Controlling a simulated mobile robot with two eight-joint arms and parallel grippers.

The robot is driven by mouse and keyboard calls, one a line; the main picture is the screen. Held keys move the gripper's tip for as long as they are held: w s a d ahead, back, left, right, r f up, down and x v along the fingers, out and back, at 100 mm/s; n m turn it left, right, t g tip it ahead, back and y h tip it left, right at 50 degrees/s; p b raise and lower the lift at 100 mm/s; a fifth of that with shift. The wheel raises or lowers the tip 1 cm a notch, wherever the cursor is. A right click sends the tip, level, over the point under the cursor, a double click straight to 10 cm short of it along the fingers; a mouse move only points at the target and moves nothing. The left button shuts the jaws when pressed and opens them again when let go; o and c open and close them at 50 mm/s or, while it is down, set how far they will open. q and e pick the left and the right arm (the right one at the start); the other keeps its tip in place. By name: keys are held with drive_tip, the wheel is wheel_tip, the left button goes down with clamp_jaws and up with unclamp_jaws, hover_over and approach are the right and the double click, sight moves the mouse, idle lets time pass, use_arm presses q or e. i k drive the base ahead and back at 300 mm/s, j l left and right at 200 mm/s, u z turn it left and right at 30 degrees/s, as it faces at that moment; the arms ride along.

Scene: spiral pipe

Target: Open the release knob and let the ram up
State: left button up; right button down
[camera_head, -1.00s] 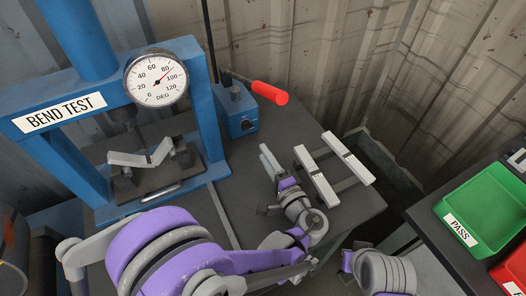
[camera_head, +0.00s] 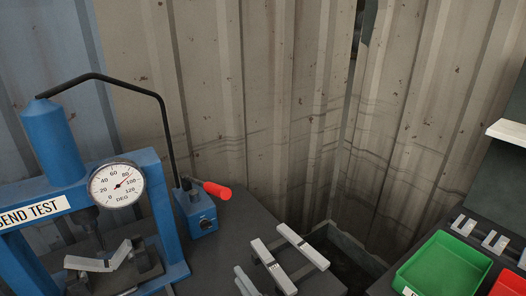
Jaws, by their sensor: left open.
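The blue press frame, labelled BEND TEST, stands at the left with its ram (camera_head: 91,222) above a bent grey metal strip (camera_head: 100,262). A blue hand pump (camera_head: 196,209) stands right of the press, with a small dark knob (camera_head: 204,223) on its front face and a red-handled lever (camera_head: 216,190). A round dial gauge (camera_head: 117,186) on the press has its needle at roughly 90. My left gripper (camera_head: 246,282) shows only its fingertips at the bottom edge, open, below and right of the pump and apart from it. My right gripper is out of view.
Two pale flat strips (camera_head: 301,246) lie on supports right of my left gripper. A black hose (camera_head: 150,92) arches from the press cylinder to the pump. A green tray (camera_head: 444,267) sits at the lower right. The dark bench (camera_head: 240,222) is clear beside the pump.

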sight(205, 225)
drive_tip(key=k+l, duration=0.95)
